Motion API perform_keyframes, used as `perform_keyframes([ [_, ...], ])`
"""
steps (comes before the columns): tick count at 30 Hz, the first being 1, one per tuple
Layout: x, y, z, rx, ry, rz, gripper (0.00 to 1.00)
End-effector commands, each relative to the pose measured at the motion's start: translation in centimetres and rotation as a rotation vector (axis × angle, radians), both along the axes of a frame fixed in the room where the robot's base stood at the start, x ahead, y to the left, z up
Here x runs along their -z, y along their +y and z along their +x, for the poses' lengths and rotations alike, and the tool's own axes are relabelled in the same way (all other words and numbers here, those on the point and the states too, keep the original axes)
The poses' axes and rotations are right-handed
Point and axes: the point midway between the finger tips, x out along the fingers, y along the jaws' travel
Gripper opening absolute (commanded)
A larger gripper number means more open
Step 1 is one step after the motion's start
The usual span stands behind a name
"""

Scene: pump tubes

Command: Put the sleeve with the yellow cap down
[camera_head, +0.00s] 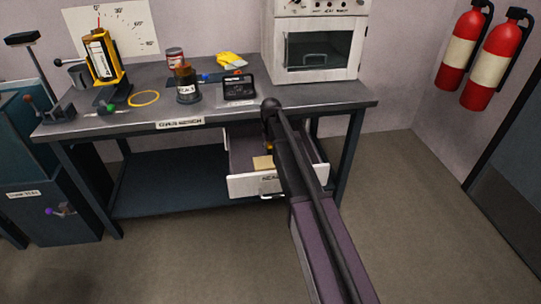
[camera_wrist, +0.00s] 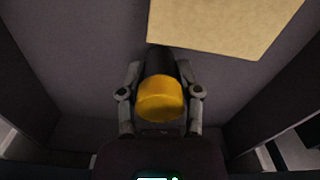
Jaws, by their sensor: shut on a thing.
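The sleeve with the yellow cap (camera_wrist: 160,102) is between the fingers of my gripper (camera_wrist: 160,78) in the wrist view. Its cap faces the camera and its dark body points away, over the grey drawer floor. My gripper is shut on it, inside the open drawer (camera_head: 245,186). I cannot tell whether the sleeve touches the drawer floor. In the head view my arm hides most of the gripper and sleeve; a small yellow patch shows beside the arm.
A tan card (camera_wrist: 225,22) lies on the drawer floor beyond the sleeve. Drawer walls stand close on both sides. The bench (camera_head: 140,118) above holds a yellow device (camera_head: 103,62), a dark jar (camera_head: 187,88), a black box (camera_head: 239,88) and an oven (camera_head: 315,45).

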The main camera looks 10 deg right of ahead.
Motion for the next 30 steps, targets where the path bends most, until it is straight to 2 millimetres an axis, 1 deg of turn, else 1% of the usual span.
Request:
perform_keyframes([
  [1, 0.70, 0.01, 0.00, 0.000, 0.000, 0.000, 0.00],
  [4, 1.02, 0.01, 0.00, 0.000, 0.000, 0.000, 0.00],
  [15, 1.00, 0.00, 0.00, 0.000, 0.000, 0.000, 0.00],
  [20, 1.39, -0.01, 0.00, 0.000, 0.000, 0.000, 0.00],
  [21, 1.33, -0.01, 0.00, 0.000, 0.000, 0.000, 0.50],
  [23, 1.28, -0.01, 0.00, 0.000, 0.000, 0.000, 0.67],
  [24, 1.28, -0.01, 0.00, 0.000, 0.000, 0.000, 0.79],
  [30, 1.28, -0.02, -0.01, 0.000, 0.000, 0.000, 0.80],
])
